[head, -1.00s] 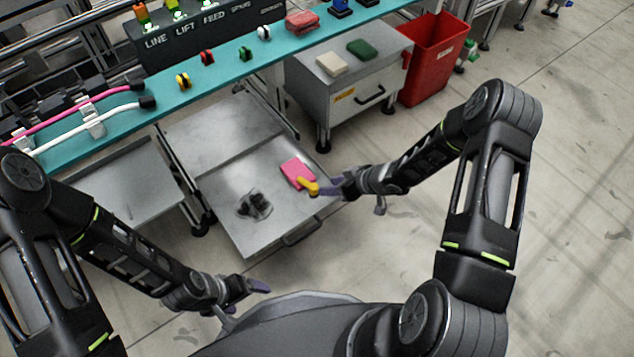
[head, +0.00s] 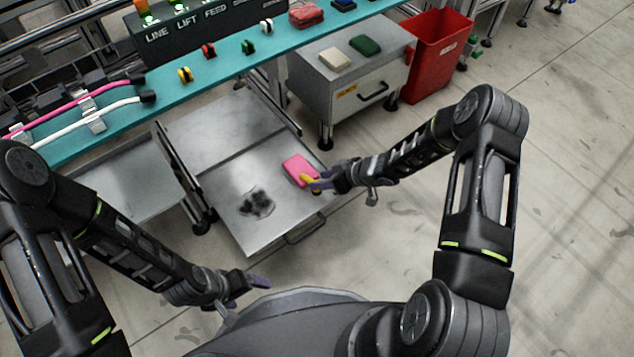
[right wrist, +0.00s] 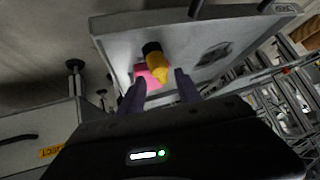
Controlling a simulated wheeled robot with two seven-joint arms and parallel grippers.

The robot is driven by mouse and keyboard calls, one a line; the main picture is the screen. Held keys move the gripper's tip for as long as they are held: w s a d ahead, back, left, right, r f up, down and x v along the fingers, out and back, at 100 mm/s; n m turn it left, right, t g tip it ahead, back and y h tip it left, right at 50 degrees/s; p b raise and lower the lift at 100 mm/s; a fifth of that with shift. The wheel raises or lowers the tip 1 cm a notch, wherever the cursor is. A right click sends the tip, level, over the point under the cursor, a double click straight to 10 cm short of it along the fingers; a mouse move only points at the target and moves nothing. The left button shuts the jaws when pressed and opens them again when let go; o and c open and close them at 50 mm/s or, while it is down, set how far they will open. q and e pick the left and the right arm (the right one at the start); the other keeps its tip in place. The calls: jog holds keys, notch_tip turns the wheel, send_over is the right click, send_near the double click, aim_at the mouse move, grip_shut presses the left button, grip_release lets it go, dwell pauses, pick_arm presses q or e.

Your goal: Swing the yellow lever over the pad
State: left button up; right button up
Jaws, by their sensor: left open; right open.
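The yellow lever (head: 308,180) is at the near right edge of the pink pad (head: 299,168), on the grey metal top (head: 225,179). In the head view the lever's inner end overlaps the pad's lower right corner. My right gripper (head: 321,182) is open at the lever. In the right wrist view the lever (right wrist: 158,68) stands between the two spread fingers (right wrist: 160,88), with a black part (right wrist: 152,49) at its end and the pad (right wrist: 143,74) partly hidden behind. I cannot tell whether the fingers touch it. My left gripper (head: 247,292) is open and empty, short of the metal top.
A dark patch (head: 257,202) marks the metal top left of the pad. A teal shelf (head: 225,67) with several small coloured parts runs behind. A grey cabinet (head: 337,90) and red bin (head: 437,58) stand at the back right. The floor at right is clear.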

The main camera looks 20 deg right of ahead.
jog(key=shift+b+x, duration=0.3)
jog(key=shift+x, duration=1.05)
grip_shut()
